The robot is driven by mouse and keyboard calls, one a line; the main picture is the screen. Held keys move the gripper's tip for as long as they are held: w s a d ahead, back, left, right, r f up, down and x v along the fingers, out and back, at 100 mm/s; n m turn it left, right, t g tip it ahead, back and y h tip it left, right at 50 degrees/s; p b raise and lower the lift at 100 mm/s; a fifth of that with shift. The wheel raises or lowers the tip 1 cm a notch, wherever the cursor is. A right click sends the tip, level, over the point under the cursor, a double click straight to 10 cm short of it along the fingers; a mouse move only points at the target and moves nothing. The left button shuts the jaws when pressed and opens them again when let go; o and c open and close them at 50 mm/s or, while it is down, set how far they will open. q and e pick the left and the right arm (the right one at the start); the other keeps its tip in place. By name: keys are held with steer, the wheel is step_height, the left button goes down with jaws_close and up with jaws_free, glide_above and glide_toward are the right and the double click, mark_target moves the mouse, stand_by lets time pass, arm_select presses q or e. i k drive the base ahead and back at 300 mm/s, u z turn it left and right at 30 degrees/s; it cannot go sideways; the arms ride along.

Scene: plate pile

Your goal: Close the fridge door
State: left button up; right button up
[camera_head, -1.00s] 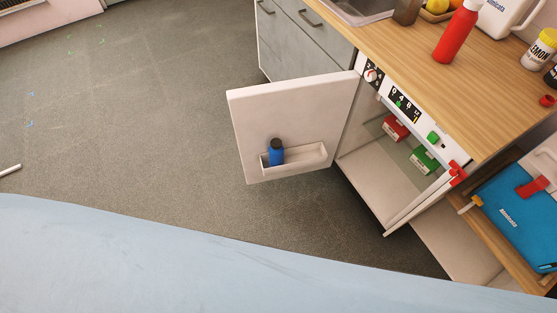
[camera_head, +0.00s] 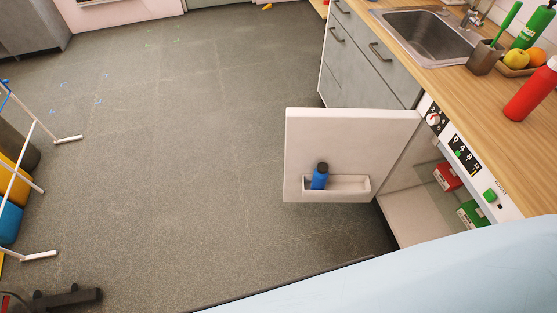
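The fridge (camera_head: 408,212) is a small white unit under the wooden counter at the right. Its white door (camera_head: 345,140) stands wide open, swung out to the left over the floor. A shelf (camera_head: 350,186) on the inner face of the door holds a blue bottle (camera_head: 320,177) with a dark cap. Red boxes (camera_head: 447,177) and green boxes (camera_head: 472,213) sit inside the fridge. A light blue surface, which I take to be my own body, hides the fridge's lower right.
Grey drawers (camera_head: 367,60) stand beyond the fridge, with a sink (camera_head: 425,35) above. A red bottle (camera_head: 530,95) stands on the counter (camera_head: 495,120). A white-legged rack (camera_head: 22,178) and an unclear dark object (camera_head: 65,297) are at the left. The floor between is clear.

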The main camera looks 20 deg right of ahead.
mark_target(360, 147)
steer(key=u, duration=0.4)
steer(key=i, duration=3.75)
steer(key=z, duration=4.5)
